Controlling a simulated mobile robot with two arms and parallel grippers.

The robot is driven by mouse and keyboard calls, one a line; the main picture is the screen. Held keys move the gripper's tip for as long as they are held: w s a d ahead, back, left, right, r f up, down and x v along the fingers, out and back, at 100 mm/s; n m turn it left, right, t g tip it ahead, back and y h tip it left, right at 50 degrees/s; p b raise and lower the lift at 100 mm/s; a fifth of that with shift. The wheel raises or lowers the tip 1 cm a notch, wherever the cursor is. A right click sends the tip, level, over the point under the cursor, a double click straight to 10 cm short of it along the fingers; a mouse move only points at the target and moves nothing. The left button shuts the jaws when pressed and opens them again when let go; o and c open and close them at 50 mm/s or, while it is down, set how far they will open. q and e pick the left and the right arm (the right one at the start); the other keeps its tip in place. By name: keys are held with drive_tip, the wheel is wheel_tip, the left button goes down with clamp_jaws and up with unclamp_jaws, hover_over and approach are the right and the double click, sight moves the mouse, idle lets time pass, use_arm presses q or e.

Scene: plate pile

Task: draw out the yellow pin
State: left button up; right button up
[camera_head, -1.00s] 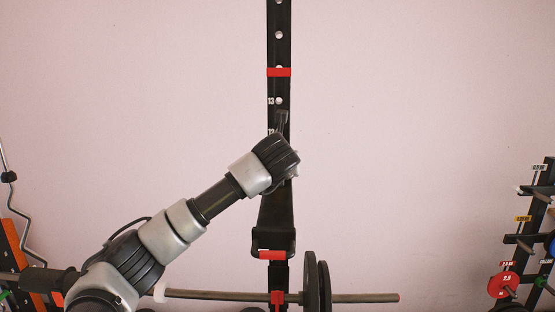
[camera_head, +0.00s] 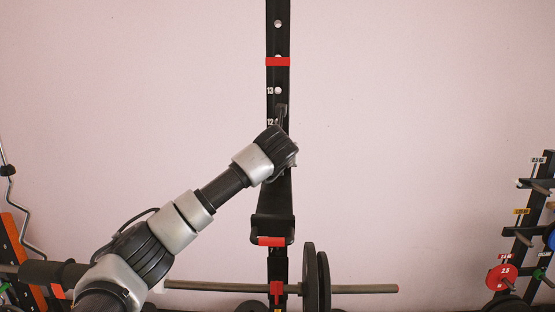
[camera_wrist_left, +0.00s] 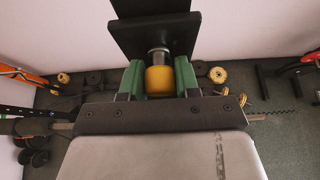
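The yellow pin (camera_wrist_left: 160,79) shows in the left wrist view as a short yellow knob. A bare metal shaft shows between it and a black plate (camera_wrist_left: 155,37). My left gripper (camera_wrist_left: 160,70) has its two green fingers on either side of the knob, with no clear gap, and looks shut on it. In the head view my left arm reaches up to the black rack upright (camera_head: 279,44). There my wrist hides the pin and the fingers. My right gripper is in neither view.
A barbell (camera_head: 350,289) with dark plates (camera_head: 310,275) crosses low in front of the upright. A red-edged black bracket (camera_head: 271,240) sits below my wrist. A plate rack (camera_head: 530,225) stands at the right. The wall area between is clear.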

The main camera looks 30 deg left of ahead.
sight(276, 188)
use_arm(q)
drive_tip(key=c, duration=0.3)
drive_tip(key=shift+c, duration=0.2)
drive_tip(key=shift+s+d+f+b, duration=0.1)
drive_tip(key=shift+s+d+b, duration=0.1)
drive_tip(key=shift+s+b, duration=0.4)
drive_tip(key=shift+s+d+b, duration=0.4)
drive_tip(key=shift+s+b, duration=0.35)
drive_tip(key=shift+s, duration=0.05)
drive_tip(key=shift+s+d+b, duration=0.4)
drive_tip(key=shift+s+b, duration=0.35)
drive_tip(key=shift+b, duration=0.05)
drive_tip(key=shift+s+d+b, duration=0.4)
drive_tip(key=shift+s+b, duration=0.35)
drive_tip(key=shift+s, duration=0.05)
drive_tip(key=shift+s+d+b, duration=0.3)
drive_tip(key=shift+s+b, duration=0.2)
drive_tip(key=shift+s, duration=0.15)
drive_tip(key=shift+s+d+b, duration=0.3)
drive_tip(key=shift+s+b, duration=0.15)
drive_tip(key=shift+s, duration=0.25)
